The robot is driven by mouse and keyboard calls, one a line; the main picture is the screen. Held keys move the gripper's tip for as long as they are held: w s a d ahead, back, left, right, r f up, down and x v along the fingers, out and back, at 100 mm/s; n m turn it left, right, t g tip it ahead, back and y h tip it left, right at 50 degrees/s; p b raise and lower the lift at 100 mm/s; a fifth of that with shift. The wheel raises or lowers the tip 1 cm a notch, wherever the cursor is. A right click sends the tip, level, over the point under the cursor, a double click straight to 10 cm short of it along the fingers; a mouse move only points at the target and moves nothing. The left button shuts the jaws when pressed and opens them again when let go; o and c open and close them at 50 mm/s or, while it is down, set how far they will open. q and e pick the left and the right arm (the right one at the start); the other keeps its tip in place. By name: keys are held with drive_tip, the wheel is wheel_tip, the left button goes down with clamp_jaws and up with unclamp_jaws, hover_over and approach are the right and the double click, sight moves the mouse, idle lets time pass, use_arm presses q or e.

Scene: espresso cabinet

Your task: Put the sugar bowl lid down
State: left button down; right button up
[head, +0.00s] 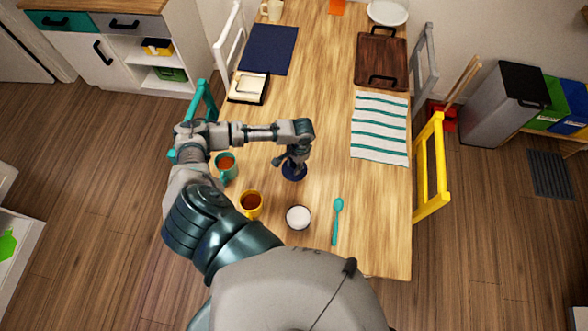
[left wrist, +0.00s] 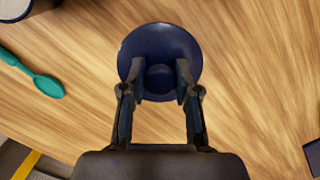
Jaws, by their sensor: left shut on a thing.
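The dark blue sugar bowl lid (head: 294,173) is at the middle of the wooden table. My left gripper (head: 290,161) is over it, and in the left wrist view my left gripper (left wrist: 160,84) has its two fingers closed on the round knob of the lid (left wrist: 160,40). I cannot tell whether the lid touches the table or hangs just above it. The open sugar bowl (head: 298,217) with white contents stands nearer to me, apart from the lid. Its edge shows at the top left of the left wrist view (left wrist: 14,8). My right gripper is not in view.
A teal spoon (head: 337,215) lies right of the bowl. A yellow mug (head: 251,205) and a teal mug (head: 226,166) stand on the left, near my arm. A striped towel (head: 380,128) lies to the right. The wood around the lid is clear.

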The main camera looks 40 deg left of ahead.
sight(293, 170)
use_arm(q)
drive_tip(key=shift+f, duration=0.8)
drive_tip(key=f, duration=0.1)
drive_tip(key=a+f, duration=0.1)
drive_tip(key=f, duration=0.1)
drive_tip(key=shift+a+f, duration=0.15)
drive_tip(key=shift+f, duration=0.15)
drive_tip(key=shift+a+f, duration=0.1)
drive_tip(key=shift+a, duration=0.1)
drive_tip(key=c, duration=1)
unclamp_jaws()
drive_tip(key=shift+d, duration=0.1)
drive_tip(key=shift+o, duration=0.8)
drive_tip(key=shift+d, duration=0.5)
drive_tip(key=shift+w+r, duration=0.1)
drive_tip(key=shift+r, duration=0.4)
drive_tip(key=r, duration=0.3)
drive_tip(key=w+r, duration=0.1)
drive_tip(key=r, duration=0.6)
drive_tip(key=shift+w+r, duration=0.15)
drive_tip(key=shift+w, duration=0.1)
drive_tip(key=shift+r, duration=0.35)
drive_tip(key=shift+d+r, duration=0.15)
drive_tip(key=shift+d, duration=0.05)
drive_tip(key=shift+a, duration=0.1)
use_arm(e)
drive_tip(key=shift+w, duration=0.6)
